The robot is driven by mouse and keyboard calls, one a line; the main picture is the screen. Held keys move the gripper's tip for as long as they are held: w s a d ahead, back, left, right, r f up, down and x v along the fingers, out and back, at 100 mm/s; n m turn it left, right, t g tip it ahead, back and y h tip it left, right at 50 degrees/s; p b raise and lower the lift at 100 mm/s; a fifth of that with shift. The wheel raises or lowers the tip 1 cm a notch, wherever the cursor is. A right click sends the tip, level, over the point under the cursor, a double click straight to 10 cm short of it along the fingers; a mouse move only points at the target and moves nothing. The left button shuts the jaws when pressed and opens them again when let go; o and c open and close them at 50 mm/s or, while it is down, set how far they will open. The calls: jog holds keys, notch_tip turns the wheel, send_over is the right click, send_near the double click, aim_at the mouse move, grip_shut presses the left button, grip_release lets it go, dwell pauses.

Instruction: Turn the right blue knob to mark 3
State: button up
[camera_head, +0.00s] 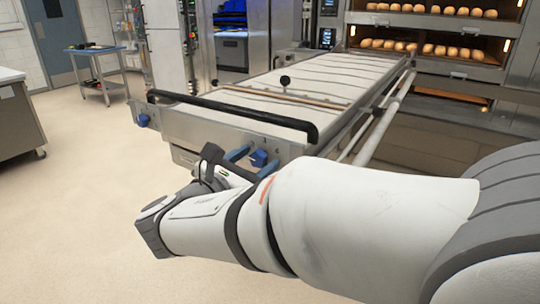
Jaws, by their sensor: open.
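The right blue knob (259,158) is on the front panel of the long loader (200,124), near its right corner. Small marks show on the panel above it, too small to read surely. My gripper (251,160) is at this knob, with bluish fingers that show on its left side and at its lower right. The fingers are open, and I cannot tell whether they touch the knob. My wrist hides part of the panel below. The left blue knob (143,120) is at the panel's left end, clear of my gripper.
A black handle bar (230,112) runs along the loader's front edge, just above my gripper. A deck oven with bread rolls (430,49) stands at the back right. A small blue-topped table (95,49) is at the back left. The floor at left is clear.

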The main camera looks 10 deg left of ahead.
jog(key=c, duration=1)
jog(key=shift+m+b, duration=0.35)
jog(key=shift+m, duration=0.05)
jog(key=m+b, duration=0.2)
jog(key=m, duration=0.1)
jog(key=shift+f, duration=0.15)
jog(key=m+b, duration=0.4)
jog(key=shift+m, duration=0.3)
jog(key=m+b, duration=0.5)
jog(key=shift+b, duration=0.3)
jog(key=shift+d+m+b, duration=0.1)
jog(key=shift+m+b, duration=1.05)
jog(key=shift+m, duration=0.05)
jog(key=shift+r, duration=0.2)
